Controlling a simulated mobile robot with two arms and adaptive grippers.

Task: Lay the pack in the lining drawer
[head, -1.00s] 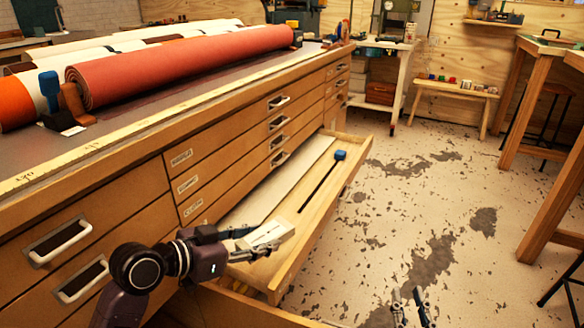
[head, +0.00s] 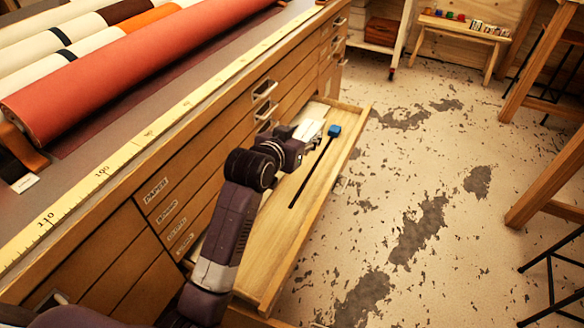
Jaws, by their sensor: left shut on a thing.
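The open drawer (head: 262,262) is pulled out of the wooden cabinet, low on its front. The pack (head: 309,129) is a small whitish flat block at the drawer's far end. My left gripper (head: 303,134) is shut on the pack, and both appear over the drawer's far part. My wrist and forearm hide the gripper's fingers in part and the drawer's near left side. I cannot tell whether the pack touches the drawer floor. My right gripper is out of view.
A dark rod with a blue head (head: 334,131) lies in the drawer beside the pack. A red roll (head: 120,75) and several pale rolls lie on the cabinet top, along a yellow ruler (head: 165,122).

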